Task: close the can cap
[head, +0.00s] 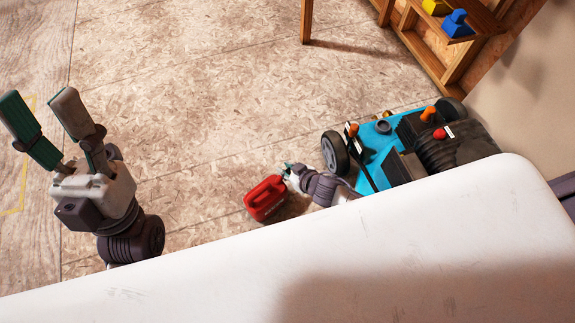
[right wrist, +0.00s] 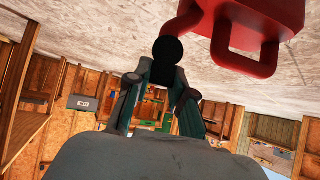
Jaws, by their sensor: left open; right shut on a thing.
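The red can (head: 266,199) is on the wooden floor beside the mower in the head view. In the right wrist view the can (right wrist: 262,30) shows upside down at the top, with its handle and a red spout. A round black cap (right wrist: 167,50) is at the spout's end. My right gripper (head: 287,170) is at the can's top right; in its wrist view its fingers (right wrist: 160,78) are closed on the black cap. Whether the cap is fully seated is hidden. My left gripper (head: 40,98) is open and empty, raised at the far left, well away from the can.
A blue and black mower (head: 378,135) with orange and red parts is right beside my right arm. A wooden shelf (head: 455,50) with yellow and blue items is at the upper right. The floor (head: 200,100) between my left gripper and the can is clear.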

